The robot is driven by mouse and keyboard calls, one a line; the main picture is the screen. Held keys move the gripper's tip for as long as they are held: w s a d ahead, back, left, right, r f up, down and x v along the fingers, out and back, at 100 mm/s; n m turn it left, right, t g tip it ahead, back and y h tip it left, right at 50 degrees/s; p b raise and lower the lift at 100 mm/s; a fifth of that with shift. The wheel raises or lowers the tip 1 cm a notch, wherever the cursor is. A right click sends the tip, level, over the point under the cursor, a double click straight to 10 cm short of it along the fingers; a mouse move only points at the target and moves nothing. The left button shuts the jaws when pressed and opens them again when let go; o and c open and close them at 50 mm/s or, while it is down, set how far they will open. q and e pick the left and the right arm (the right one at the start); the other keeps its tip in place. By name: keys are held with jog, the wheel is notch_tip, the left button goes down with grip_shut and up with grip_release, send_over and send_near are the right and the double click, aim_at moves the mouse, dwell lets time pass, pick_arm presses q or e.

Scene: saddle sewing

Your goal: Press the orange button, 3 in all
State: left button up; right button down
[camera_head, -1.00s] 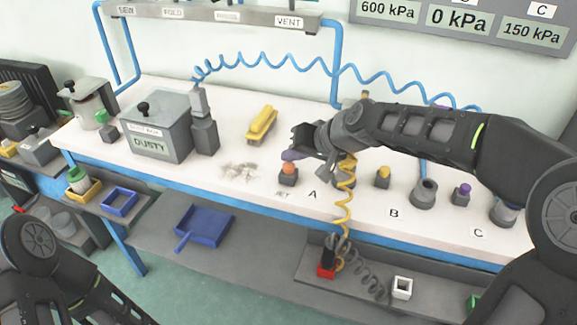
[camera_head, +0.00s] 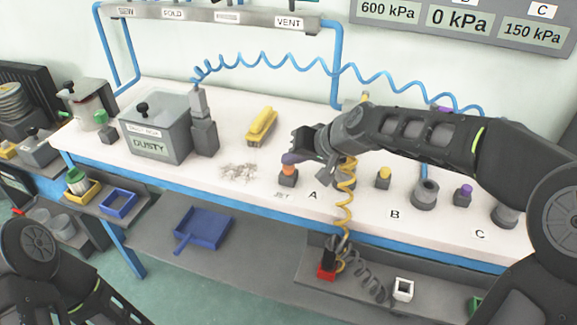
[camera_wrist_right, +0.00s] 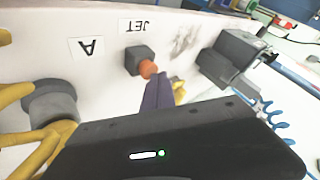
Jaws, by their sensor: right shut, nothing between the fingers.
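The orange button (camera_head: 288,171) sits on a small dark block on the white bench, by the label JET. It also shows in the right wrist view (camera_wrist_right: 149,69). My right gripper (camera_head: 290,158) is shut and empty, with its purple fingertips right over the orange button. In the right wrist view the purple fingers (camera_wrist_right: 157,93) reach the button's edge; I cannot tell whether they press it. My left arm shows at the lower left, but its gripper is out of view.
A pale debris pile (camera_head: 238,172) lies left of the button. A grey box (camera_head: 155,128) reads DUSTY. A yellow coiled hose (camera_head: 346,188) hangs just right of the button. A yellow button (camera_head: 383,174) and a purple button (camera_head: 465,188) stand further right.

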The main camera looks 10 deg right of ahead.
aim_at(292, 168)
jog(key=shift+f, duration=0.3)
jog(key=shift+r, duration=0.1)
dwell(0.3)
jog(key=shift+r+p, duration=0.5)
jog(key=shift+r, duration=0.4)
notch_tip(292, 168, up, 5)
jog(key=p, duration=0.4)
dwell(2.4)
